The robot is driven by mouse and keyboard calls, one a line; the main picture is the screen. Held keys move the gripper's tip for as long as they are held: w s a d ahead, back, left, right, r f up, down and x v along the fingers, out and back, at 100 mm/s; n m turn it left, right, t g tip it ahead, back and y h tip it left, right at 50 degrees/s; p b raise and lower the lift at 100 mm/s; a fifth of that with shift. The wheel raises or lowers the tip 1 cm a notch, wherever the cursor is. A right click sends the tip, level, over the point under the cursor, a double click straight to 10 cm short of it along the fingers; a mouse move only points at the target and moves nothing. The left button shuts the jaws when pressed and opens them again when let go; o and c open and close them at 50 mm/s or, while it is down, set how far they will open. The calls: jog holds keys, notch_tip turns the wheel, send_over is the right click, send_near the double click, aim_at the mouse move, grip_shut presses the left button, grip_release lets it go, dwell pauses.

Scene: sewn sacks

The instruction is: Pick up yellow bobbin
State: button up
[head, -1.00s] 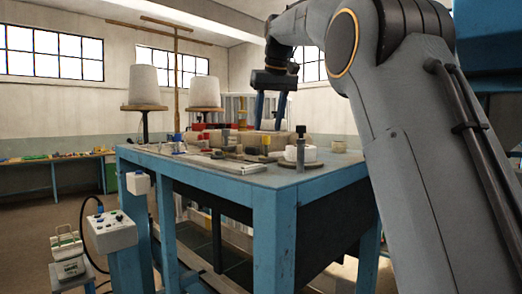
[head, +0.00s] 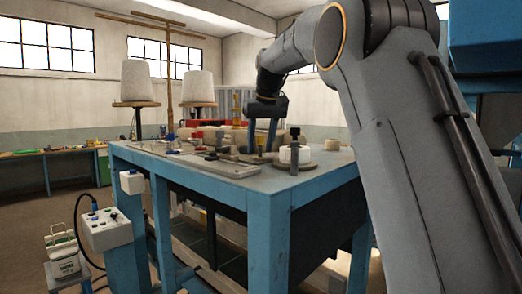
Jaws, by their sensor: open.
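The yellow bobbin (head: 260,142) is a small upright piece on the blue-framed worktable (head: 225,169), seen between my fingers in the head view. My gripper (head: 261,150) points down over the tabletop with its two blue fingers apart. One finger appears on each side of the bobbin, with the fingertips low near the table. I cannot tell whether either finger touches it, and part of the bobbin is hard to make out.
Several small parts crowd the tabletop to the left. Two large thread cones, one of them the left cone (head: 137,81), stand behind. A control box (head: 107,229) is in front.

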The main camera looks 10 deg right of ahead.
jog(key=c, duration=1.1)
grip_shut()
jog(key=shift+r, duration=0.1)
